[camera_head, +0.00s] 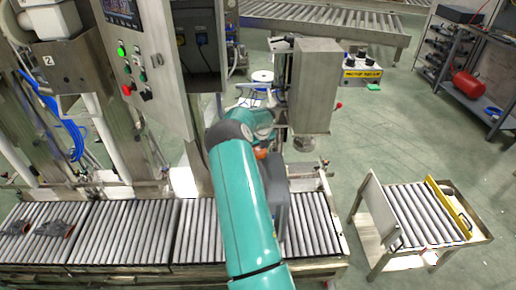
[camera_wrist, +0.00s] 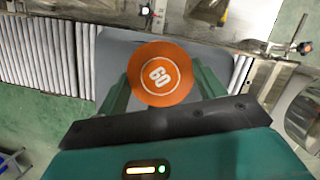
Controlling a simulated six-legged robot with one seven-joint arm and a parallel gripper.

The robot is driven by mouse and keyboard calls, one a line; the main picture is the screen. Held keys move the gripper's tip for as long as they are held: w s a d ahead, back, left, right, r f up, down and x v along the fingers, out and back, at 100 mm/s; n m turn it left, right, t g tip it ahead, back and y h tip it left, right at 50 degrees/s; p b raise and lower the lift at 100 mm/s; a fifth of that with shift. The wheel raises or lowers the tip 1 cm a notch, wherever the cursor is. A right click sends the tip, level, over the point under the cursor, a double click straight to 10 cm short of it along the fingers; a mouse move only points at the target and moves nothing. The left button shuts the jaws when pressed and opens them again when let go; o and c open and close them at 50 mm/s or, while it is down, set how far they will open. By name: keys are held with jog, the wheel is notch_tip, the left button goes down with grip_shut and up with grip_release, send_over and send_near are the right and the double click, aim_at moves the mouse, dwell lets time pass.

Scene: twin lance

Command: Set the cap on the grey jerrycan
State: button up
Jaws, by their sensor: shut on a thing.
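An orange cap (camera_wrist: 160,73) marked "60" sits between the two green fingers of my gripper (camera_wrist: 161,85) in the wrist view. The fingers are shut on it. The grey jerrycan (camera_wrist: 113,58) shows behind and around the cap, on the roller conveyor. In the head view the jerrycan (camera_head: 276,183) is partly hidden by my teal arm, and a bit of the orange cap (camera_head: 262,153) shows at its top. The jerrycan's neck is hidden under the cap, so I cannot tell whether the cap touches it.
The roller conveyor (camera_head: 150,232) runs along the front, with dark flat items (camera_head: 55,229) at its left end. A steel machine box (camera_head: 316,88) stands just behind the jerrycan. A control cabinet (camera_head: 140,60) rises at left. A roller cart (camera_head: 425,215) stands at right, with open floor around it.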

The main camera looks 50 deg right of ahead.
jog(key=shift+f, duration=1)
jog(key=o, duration=1)
jog(key=shift+r, duration=0.1)
jog(key=v, duration=1.3)
jog(key=shift+s+r, duration=0.15)
jog(key=shift+r, duration=0.1)
jog(key=shift+a, duration=0.1)
